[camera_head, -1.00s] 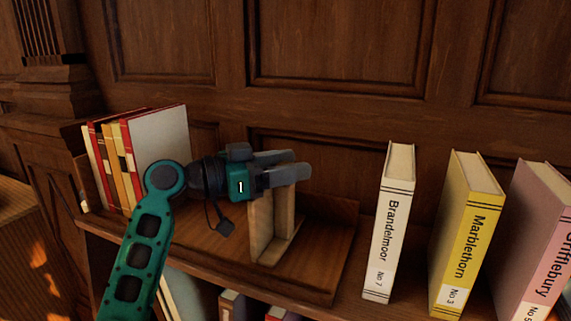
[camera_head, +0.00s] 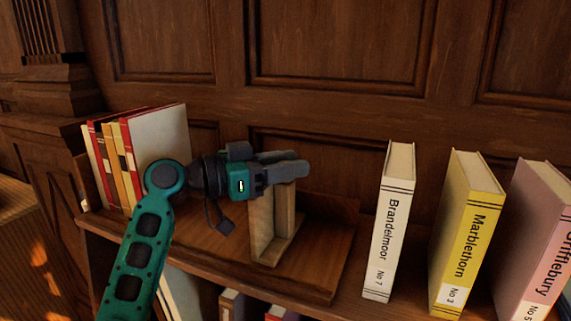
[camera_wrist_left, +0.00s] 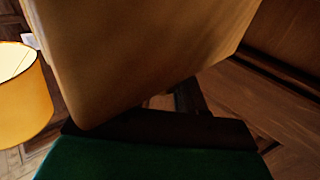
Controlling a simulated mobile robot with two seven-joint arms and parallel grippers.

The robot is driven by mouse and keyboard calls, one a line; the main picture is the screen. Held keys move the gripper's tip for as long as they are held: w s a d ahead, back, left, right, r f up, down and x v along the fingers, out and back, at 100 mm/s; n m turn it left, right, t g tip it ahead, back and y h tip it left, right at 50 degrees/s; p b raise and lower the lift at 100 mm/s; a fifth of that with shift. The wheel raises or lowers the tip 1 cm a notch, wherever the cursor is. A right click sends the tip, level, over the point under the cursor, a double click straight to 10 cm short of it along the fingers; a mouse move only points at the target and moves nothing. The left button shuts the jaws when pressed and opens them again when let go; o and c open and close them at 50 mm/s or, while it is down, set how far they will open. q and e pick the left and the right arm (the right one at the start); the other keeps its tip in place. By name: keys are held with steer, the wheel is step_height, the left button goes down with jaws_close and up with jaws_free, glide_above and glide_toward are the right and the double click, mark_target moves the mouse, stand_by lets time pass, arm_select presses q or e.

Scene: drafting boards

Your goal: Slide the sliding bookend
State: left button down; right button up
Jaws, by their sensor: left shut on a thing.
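The sliding bookend (camera_head: 262,232) is a light wooden upright piece standing on a wooden base in the middle of the shelf. My left gripper (camera_head: 290,166) reaches in from the left and is shut on the top of the bookend, with its fingers pointing right. The fingers hide part of the bookend's upper edge. In the left wrist view, a large wooden panel (camera_wrist_left: 140,50), which looks like the bookend, fills the upper middle close to the camera. My right gripper is not in view.
Several books (camera_head: 120,165) stand at the shelf's left end. A cream book (camera_head: 389,225), a yellow book (camera_head: 464,235) and a pink book (camera_head: 535,240) stand to the right. A panelled wall (camera_head: 340,45) rises behind. A yellow lampshade (camera_wrist_left: 22,95) shows in the left wrist view.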

arm_select(q)
steer(key=s+d, duration=0.4)
steer(key=d, duration=0.5)
steer(key=c, duration=0.8)
jaws_free()
steer(key=shift+d, duration=0.15)
steer(key=shift+a, duration=0.2)
steer(key=shift+b+v, duration=0.55)
steer(key=shift+v, duration=5.75)
